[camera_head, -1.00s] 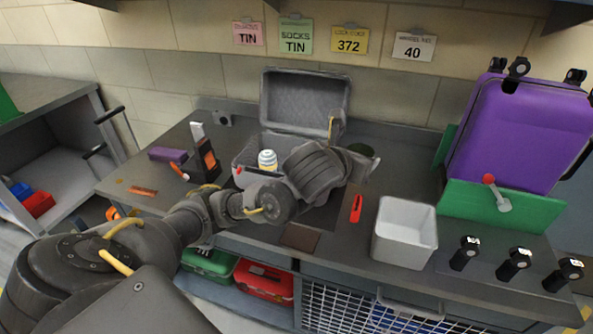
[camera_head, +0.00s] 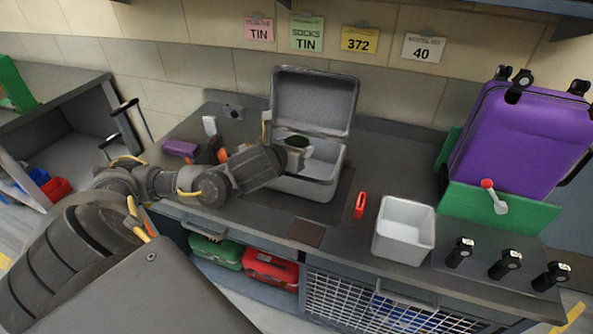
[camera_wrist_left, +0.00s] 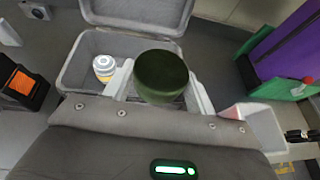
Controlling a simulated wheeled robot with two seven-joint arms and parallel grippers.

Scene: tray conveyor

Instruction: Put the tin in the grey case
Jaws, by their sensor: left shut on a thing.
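The dark green round tin (camera_head: 298,141) is held in my left gripper (camera_head: 300,152), over the open grey case (camera_head: 318,188). The wrist view shows the tin (camera_wrist_left: 161,72) between the two pale fingers of the left gripper (camera_wrist_left: 160,88), with the case (camera_wrist_left: 72,70) beneath and behind it. The case lid (camera_head: 314,103) stands open at the back. A white can with a yellow band (camera_wrist_left: 104,66) stands inside the case at the left in the wrist view; my arm hides it in the head view. I cannot tell the tin's exact height. My right gripper is out of view.
A white bin (camera_head: 404,232) and a red tool (camera_head: 360,204) are right of the case. A purple suitcase (camera_head: 515,135) stands at the far right. A purple box (camera_head: 181,148) and an orange-black object (camera_wrist_left: 22,84) are left of the case. The front counter is partly clear.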

